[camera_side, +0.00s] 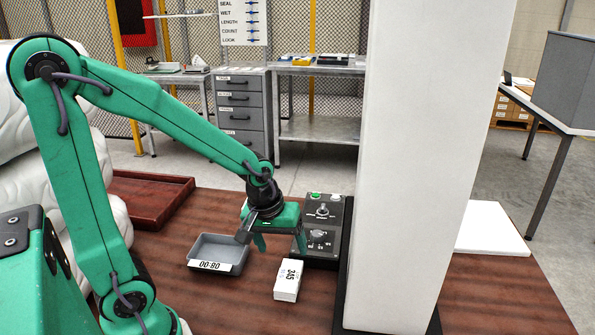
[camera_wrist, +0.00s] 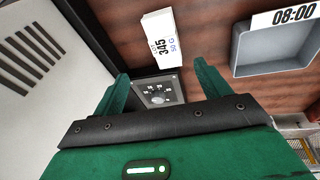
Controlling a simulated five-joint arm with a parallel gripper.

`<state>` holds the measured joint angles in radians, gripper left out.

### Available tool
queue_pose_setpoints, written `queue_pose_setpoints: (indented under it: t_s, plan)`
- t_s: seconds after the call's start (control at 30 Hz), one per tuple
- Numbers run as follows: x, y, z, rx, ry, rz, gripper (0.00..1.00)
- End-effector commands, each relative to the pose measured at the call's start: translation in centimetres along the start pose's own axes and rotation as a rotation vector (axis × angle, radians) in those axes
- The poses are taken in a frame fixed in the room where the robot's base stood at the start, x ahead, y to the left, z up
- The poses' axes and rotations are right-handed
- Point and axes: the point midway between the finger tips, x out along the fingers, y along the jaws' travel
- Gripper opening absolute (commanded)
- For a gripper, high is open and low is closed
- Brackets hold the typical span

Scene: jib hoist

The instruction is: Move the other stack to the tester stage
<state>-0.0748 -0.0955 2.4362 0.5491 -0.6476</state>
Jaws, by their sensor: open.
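A white stack (camera_side: 288,280) marked 345 stands on the brown table in the side view, at the front middle. It also shows in the wrist view (camera_wrist: 161,38), above and beyond the fingertips. My gripper (camera_side: 281,248) is open and empty, above the table just behind the stack and apart from it. In the wrist view its two green fingers (camera_wrist: 161,70) are spread with nothing between them in their grip. A dark box with knobs and a green button (camera_side: 322,210) stands behind my gripper. I cannot tell which part is the tester stage.
A grey tray (camera_side: 224,247) labelled 08:00 sits left of the stack; I see no stack in it. A tall white column (camera_side: 415,160) rises close on the right and hides what is behind. A red-brown tray (camera_side: 150,197) lies at the back left.

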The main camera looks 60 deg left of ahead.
Motion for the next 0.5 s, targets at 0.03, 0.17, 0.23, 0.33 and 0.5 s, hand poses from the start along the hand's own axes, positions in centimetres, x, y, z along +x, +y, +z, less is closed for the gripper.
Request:
queue_pose_setpoints:
  t_s: [0.03,0.17,0.23,0.33,0.5]
  plan:
    - [1.0,-0.1,-0.1,-0.034,-0.013,-0.011,0.76]
    - [2.6,-0.3,-0.2,-0.102,-0.027,-0.025,0.76]
    - [3.1,-0.3,-0.2,-0.125,-0.031,-0.03,0.76]
    - [3.5,-0.4,-0.2,-0.142,-0.034,-0.034,0.76]
    - [3.6,-0.4,-0.2,-0.146,-0.034,-0.034,0.76]
